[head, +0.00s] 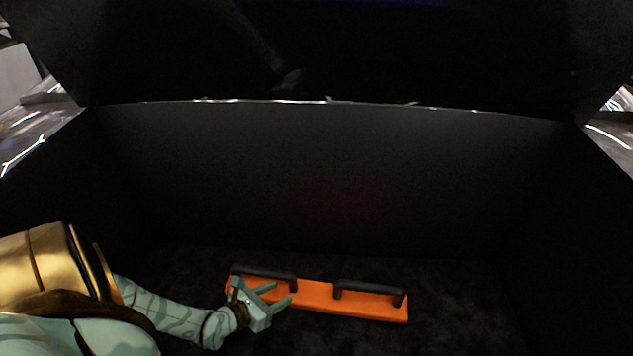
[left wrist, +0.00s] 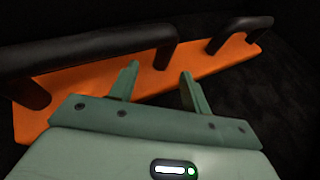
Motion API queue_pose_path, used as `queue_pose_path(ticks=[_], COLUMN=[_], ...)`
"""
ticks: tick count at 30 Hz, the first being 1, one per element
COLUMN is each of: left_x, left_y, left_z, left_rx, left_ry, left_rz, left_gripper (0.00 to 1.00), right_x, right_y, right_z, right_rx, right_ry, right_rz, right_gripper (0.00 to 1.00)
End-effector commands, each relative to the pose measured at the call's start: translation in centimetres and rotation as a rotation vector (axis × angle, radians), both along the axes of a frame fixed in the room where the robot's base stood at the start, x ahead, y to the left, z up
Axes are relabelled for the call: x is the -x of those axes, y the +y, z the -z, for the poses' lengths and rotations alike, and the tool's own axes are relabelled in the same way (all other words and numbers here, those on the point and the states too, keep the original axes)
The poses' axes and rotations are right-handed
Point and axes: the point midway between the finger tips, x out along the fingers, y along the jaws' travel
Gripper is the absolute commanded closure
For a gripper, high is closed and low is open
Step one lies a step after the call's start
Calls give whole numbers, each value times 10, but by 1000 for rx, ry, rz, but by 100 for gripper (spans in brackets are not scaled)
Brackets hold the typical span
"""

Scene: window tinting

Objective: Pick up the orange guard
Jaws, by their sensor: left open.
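The orange guard (head: 318,297) is a long flat orange bar with two black handles, lying on the dark floor of a trunk-like space. Its left handle (head: 265,272) and right handle (head: 370,288) stand up from it. My left gripper (head: 281,294) is open and empty at the guard's left half, on its near side. In the left wrist view, the two fingers (left wrist: 158,76) point toward the guard (left wrist: 130,88), below the nearer black handle (left wrist: 95,45) and apart from each other. No handle is between the fingers. Whether a finger touches the guard I cannot tell. My right gripper does not show.
Dark walls enclose the space, with a back wall (head: 330,180) behind the guard and a side wall (head: 545,220) at the right. A bright edge (head: 330,101) runs along the top of the back wall. The dark floor (head: 450,305) right of the guard is clear.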

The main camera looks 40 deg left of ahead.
Motion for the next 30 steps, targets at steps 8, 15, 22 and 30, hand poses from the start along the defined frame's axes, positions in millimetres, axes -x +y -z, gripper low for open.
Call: queue_pose_path(ticks=[8, 15, 22, 30], left_x=[-39, -43, -43, -44], left_y=[-2, -2, -2, -2], left_z=[16, 14, 14, 13], left_rx=[0, 0, 0, 0], left_ry=[1, 0, 0, -4], left_rz=[-1, 0, -1, -1], left_gripper=[52, 52, 100, 100], right_x=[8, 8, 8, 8], right_y=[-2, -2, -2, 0], right_z=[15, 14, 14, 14], right_rx=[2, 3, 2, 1], right_ry=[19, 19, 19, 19], right_rz=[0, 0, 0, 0], right_gripper=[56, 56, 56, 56])
